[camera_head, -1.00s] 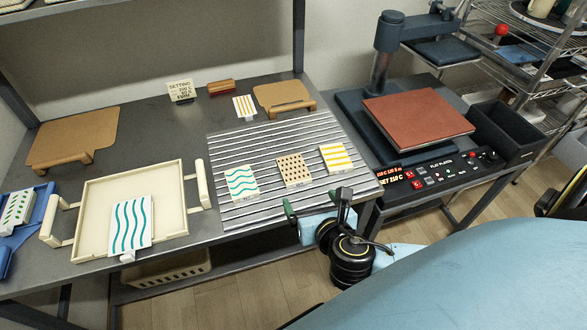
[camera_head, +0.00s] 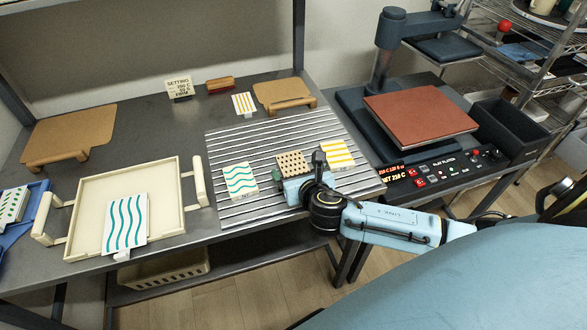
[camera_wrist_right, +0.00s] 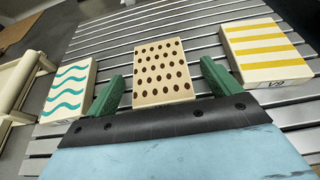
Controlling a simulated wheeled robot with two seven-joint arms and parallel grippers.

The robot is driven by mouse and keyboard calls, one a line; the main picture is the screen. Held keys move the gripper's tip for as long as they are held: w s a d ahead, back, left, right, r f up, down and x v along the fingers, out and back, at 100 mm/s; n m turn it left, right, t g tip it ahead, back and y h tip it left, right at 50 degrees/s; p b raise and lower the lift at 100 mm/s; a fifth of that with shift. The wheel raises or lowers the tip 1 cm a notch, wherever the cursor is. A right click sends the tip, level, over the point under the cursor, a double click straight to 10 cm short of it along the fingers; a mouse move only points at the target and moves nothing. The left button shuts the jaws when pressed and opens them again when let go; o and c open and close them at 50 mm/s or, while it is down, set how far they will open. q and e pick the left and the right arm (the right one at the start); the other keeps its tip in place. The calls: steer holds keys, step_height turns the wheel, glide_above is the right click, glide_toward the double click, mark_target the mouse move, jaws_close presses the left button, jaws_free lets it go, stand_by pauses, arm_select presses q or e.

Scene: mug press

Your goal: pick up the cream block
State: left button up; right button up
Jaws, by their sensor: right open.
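The cream block with brown dots (camera_head: 291,162) lies on the ribbed metal plate (camera_head: 235,212), between a block with teal waves (camera_head: 240,178) and one with yellow stripes (camera_head: 337,153). My right gripper (camera_head: 298,174) is at its near side, open. In the right wrist view the dotted block (camera_wrist_right: 163,72) sits ahead, between the two green fingers of the gripper (camera_wrist_right: 160,82). The fingers are apart from the block on both sides, with a gap to each. The block's near lower edge is hidden behind the gripper body. My left gripper is not in view.
A cream tray (camera_head: 82,190) stands left of the plate, with a teal-wave card (camera_head: 125,224) at its front. A press with a red-brown pad (camera_head: 418,118) and a control panel (camera_head: 440,170) stand right. The teal and yellow blocks flank the fingers closely.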

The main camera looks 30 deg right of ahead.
steer(key=shift+w+f, duration=0.15)
steer(key=shift+w, duration=0.25)
steer(key=c, duration=1.1)
